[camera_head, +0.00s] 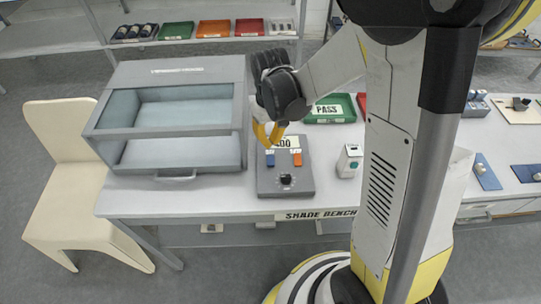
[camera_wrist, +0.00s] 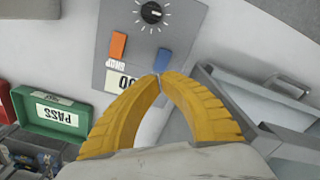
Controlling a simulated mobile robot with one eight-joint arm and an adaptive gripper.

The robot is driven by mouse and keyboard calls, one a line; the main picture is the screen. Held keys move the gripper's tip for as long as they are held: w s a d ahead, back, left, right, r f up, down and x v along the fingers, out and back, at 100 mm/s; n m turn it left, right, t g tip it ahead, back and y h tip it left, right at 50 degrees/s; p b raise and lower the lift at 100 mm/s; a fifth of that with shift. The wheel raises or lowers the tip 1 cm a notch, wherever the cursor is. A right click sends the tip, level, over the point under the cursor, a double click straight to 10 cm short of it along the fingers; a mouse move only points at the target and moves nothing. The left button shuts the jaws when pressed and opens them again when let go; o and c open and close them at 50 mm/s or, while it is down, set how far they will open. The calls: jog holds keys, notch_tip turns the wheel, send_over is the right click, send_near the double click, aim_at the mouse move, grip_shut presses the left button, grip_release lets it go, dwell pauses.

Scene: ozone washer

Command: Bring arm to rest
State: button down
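My gripper (camera_head: 268,140) hangs over the back edge of a grey control box (camera_head: 285,187) on the bench in the head view. In the wrist view its two yellow fingers (camera_wrist: 158,76) meet at the tips with nothing seen between them. The fingertips lie close to the blue switch (camera_wrist: 163,59) and the label plate; I cannot tell if they touch. The box also has an orange switch (camera_wrist: 118,46) and a black dial (camera_wrist: 151,13). The fingers partly cover the label. My arm reaches up and right from the gripper.
A grey cabinet with a window (camera_head: 175,115) stands left of the box. A green PASS tray (camera_head: 333,109) is behind right, and a small white-grey device (camera_head: 349,161) is to the right. A cream chair (camera_head: 68,175) stands at the left. Shelf trays line the back.

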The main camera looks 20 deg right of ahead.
dwell(0.5)
jog(key=s+r+m+t, duration=0.2)
jog(key=s+r+t, duration=0.5)
jog(key=s+r, duration=0.5)
notch_tip(320, 180, up, 4)
jog(key=shift+s+r, duration=0.25)
jog(key=shift+s, duration=0.1)
